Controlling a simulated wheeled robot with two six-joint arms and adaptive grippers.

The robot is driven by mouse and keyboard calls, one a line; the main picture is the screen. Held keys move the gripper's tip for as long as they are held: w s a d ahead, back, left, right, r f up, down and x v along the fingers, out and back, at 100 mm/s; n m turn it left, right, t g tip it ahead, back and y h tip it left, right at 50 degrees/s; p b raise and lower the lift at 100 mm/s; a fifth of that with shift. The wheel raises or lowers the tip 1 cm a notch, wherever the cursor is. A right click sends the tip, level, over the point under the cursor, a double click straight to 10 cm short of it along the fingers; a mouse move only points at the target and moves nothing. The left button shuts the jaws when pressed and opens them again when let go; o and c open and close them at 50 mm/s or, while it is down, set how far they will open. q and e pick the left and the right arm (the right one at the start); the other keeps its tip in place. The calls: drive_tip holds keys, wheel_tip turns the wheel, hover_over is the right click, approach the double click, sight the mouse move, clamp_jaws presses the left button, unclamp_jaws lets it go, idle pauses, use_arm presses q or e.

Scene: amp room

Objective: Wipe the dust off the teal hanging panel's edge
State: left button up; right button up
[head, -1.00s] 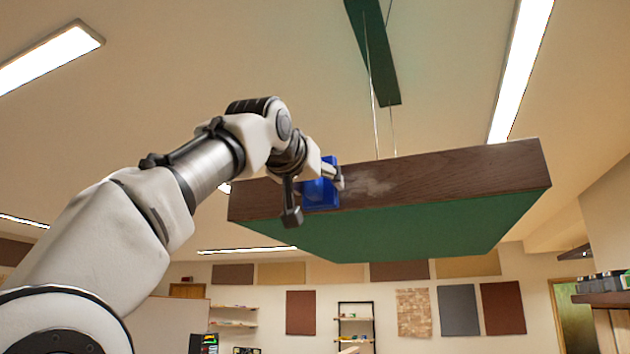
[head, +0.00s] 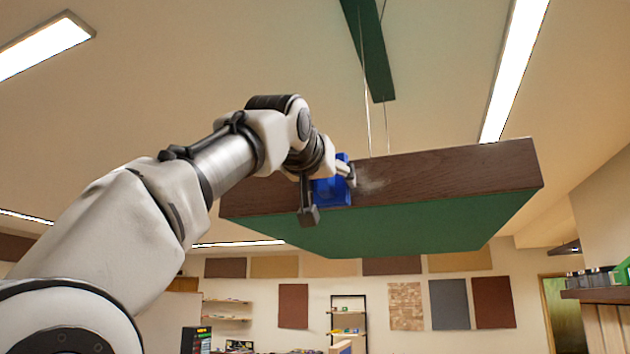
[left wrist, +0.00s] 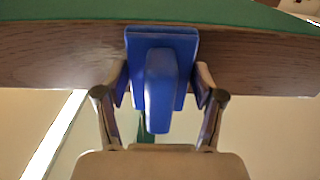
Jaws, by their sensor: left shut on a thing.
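The hanging panel (head: 400,232) has a teal-green underside and a dark brown wood-look edge (head: 450,172). It hangs on thin wires from above. A pale dust smudge (head: 374,184) lies on the edge just right of my left gripper (head: 331,192). That gripper is shut on the handle of a blue wiping block (head: 328,193). In the left wrist view the block (left wrist: 160,85) lies against the brown edge (left wrist: 60,52), its handle between the two fingers. I cannot see any dust behind the block. My right gripper is not in view.
A narrow green panel (head: 371,55) hangs above, beside the wires (head: 366,110). Long ceiling lights are at left and right. A shelf (head: 600,293) with small items stands at the far right. The air below the panel is clear.

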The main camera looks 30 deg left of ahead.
sight(358, 183)
use_arm(q)
drive_tip(key=shift+d+r, duration=0.1)
drive_tip(key=shift+d, duration=0.35)
drive_tip(key=d, duration=0.1)
drive_tip(key=w+d, duration=0.1)
drive_tip(key=d, duration=0.1)
drive_tip(key=shift+w+d+p, duration=0.15)
drive_tip(key=shift+d+p, duration=0.15)
drive_tip(key=shift+p, duration=0.05)
drive_tip(key=shift+w+d, duration=0.2)
drive_tip(key=shift+d, duration=0.65)
drive_tip(key=shift+w+d, duration=0.15)
drive_tip(key=shift+d, duration=0.65)
drive_tip(key=shift+w+d, duration=0.2)
drive_tip(key=shift+d, duration=1)
drive_tip(key=shift+a, duration=0.25)
drive_tip(key=shift+s+a, duration=0.2)
drive_tip(key=shift+a, duration=0.65)
drive_tip(key=shift+s+a, duration=0.2)
drive_tip(key=shift+a, duration=0.65)
drive_tip(key=shift+s+a, duration=0.15)
drive_tip(key=shift+a, duration=0.75)
drive_tip(key=a, duration=0.1)
drive_tip(key=s+a, duration=0.1)
drive_tip(key=a, duration=0.1)
drive_tip(key=shift+a+b, duration=0.3)
drive_tip(key=shift+s+a, duration=0.25)
drive_tip(key=shift+a, duration=0.85)
drive_tip(key=shift+s+a, duration=0.25)
drive_tip(key=shift+a, duration=0.8)
